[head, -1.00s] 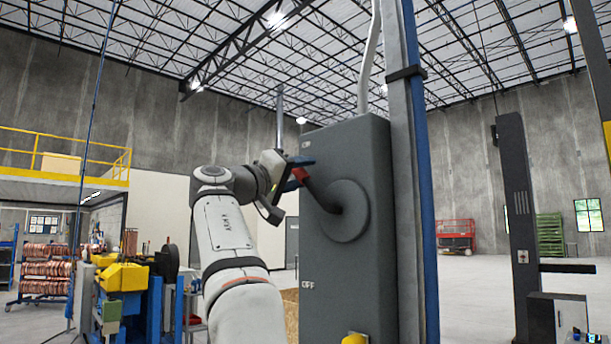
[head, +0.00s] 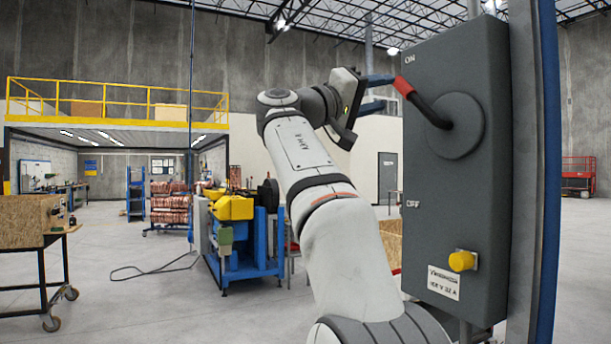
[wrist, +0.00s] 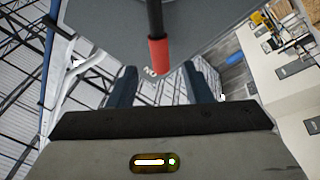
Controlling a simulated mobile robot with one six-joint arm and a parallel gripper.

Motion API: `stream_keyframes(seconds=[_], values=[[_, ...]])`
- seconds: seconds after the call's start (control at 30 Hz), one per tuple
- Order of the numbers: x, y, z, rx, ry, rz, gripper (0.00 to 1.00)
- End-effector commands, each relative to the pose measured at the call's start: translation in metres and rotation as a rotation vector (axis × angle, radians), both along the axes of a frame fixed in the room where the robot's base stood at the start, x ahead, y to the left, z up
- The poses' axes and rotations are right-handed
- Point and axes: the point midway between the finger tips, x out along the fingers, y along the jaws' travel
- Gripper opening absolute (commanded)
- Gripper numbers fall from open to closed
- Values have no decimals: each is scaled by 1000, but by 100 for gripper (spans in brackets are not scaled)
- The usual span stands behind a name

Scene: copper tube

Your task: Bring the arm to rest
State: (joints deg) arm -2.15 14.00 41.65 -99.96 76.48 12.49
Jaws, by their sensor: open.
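My gripper (head: 388,92) is open beside the switch lever, with its two blue fingers pointing right. The lever (head: 430,108) is black with a red grip (head: 404,87) and tilts up and left toward the ON label on a grey switch box (head: 455,190). In the wrist view the red grip (wrist: 158,54) shows between and just beyond the fingertips of my gripper (wrist: 162,76). Nothing is held. I cannot tell whether the upper finger touches the grip.
A yellow knob (head: 462,261) sits low on the box. A blue post (head: 547,180) stands right of it. A blue and yellow machine (head: 240,235) is behind my arm. A wooden box on a wheeled table (head: 30,221) stands at the left.

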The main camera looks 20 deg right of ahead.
Motion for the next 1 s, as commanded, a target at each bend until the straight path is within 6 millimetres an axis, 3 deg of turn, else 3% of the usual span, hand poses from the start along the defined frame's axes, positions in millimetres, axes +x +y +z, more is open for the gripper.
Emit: stream_keyframes(seconds=[0.17, 0.27, 0.37, 0.5, 0.67, 0.87, 1.0], values=[[3, -1, -5, 11, 15, 12, 45], [15, -2, -28, 66, 83, 71, 45], [30, -1, -72, 167, 188, 164, 45], [39, 9, -155, 345, 344, 301, 45], [26, 31, -257, 568, 493, 435, 45], [-24, 72, -388, 879, 631, 559, 45], [-77, 107, -473, 1112, 683, 613, 45]])
